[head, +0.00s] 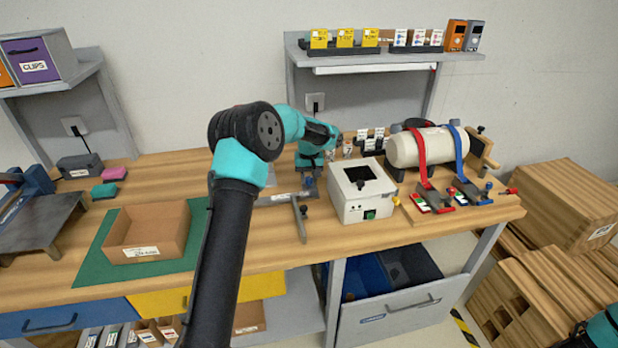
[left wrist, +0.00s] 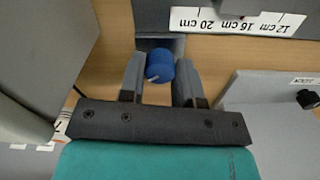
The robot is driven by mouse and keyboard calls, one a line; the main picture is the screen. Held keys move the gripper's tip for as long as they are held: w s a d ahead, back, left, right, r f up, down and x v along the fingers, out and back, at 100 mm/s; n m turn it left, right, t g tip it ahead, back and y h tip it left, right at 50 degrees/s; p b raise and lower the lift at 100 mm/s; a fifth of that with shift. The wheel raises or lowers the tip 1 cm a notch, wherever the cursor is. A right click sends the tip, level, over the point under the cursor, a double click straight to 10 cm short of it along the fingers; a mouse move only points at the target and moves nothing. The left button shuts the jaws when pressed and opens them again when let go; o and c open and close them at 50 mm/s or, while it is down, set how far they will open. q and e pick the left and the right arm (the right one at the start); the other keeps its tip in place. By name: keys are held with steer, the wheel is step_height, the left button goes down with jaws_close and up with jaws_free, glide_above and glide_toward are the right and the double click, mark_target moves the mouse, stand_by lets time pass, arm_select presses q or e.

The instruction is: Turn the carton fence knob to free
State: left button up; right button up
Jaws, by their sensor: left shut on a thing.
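My left gripper (left wrist: 159,68) is shut on a blue round knob (left wrist: 160,66) with a pale line on its face. The knob sits between the two grey fingers at the end of a grey part. In the head view my left gripper (head: 308,184) reaches down at the middle of the bench, beside a grey fence bar (head: 299,220), and largely hides the knob. A white scale strip (left wrist: 240,20) marked 12, 16 and 20 cm lies close by in the left wrist view. My right gripper is not in view.
A white box (head: 362,205) with a dark top opening stands just right of the gripper. An open carton (head: 146,235) lies on a green mat (head: 100,262) to the left. A cream cylinder (head: 418,147) with red and blue straps stands farther right.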

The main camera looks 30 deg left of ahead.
mark_target(309, 178)
arm_select(q)
steer(key=n, duration=0.6)
steer(key=shift+n, duration=0.3)
stand_by(0.4)
steer(key=o, duration=0.9)
steer(key=shift+r, duration=0.1)
step_height(309, 178, up, 17)
steer(key=shift+r, duration=0.15)
